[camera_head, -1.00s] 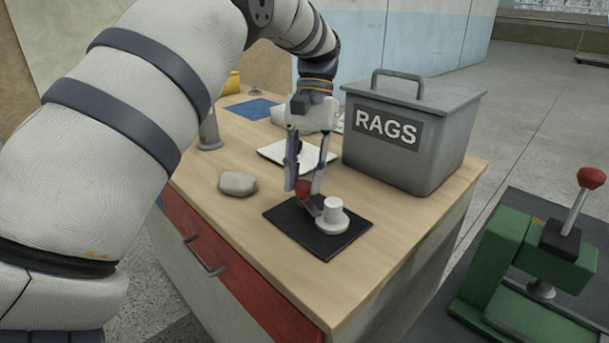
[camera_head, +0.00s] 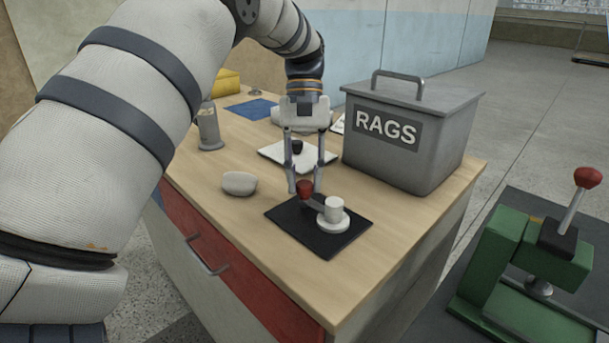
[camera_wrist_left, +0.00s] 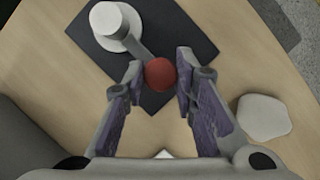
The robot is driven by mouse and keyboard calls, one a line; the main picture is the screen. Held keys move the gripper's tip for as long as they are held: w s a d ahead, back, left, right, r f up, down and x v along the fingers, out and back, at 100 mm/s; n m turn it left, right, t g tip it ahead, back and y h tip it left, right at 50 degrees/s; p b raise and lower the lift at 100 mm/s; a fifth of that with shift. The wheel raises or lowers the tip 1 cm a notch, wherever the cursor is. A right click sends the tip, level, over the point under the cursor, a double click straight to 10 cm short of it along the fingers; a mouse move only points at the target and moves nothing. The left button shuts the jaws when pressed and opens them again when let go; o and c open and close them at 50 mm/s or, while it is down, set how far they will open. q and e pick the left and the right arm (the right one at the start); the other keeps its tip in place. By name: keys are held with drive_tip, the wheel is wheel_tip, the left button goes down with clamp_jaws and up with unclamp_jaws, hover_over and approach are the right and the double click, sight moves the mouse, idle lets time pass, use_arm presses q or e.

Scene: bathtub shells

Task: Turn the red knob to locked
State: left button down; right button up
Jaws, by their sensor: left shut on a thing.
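The red knob (camera_head: 304,187) is a ball at the end of a short grey lever that runs to a white round post (camera_head: 334,211). The post stands on a black square plate (camera_head: 306,238) on the wooden cabinet top. My left gripper (camera_head: 305,188) points down over the knob and is shut on it. In the left wrist view the knob (camera_wrist_left: 160,74) sits between the two fingertips (camera_wrist_left: 160,66), with the lever running up-left to the post (camera_wrist_left: 112,25). My right gripper is not in view. No lock markings are readable.
A grey RAGS box (camera_head: 410,130) stands right of the plate. A pale stone-like lump (camera_head: 239,183) lies left. A white pad (camera_head: 275,153) with a small dark piece and a grey bottle (camera_head: 209,127) are farther back. A green red-knobbed device (camera_head: 515,265) stands at right.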

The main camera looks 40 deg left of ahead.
use_arm(q)
drive_tip(key=shift+r, duration=0.1)
drive_tip(key=c, duration=1.3)
unclamp_jaws()
drive_tip(key=v, duration=0.7)
drive_tip(key=shift+r, duration=0.2)
drive_tip(key=shift+f, duration=0.1)
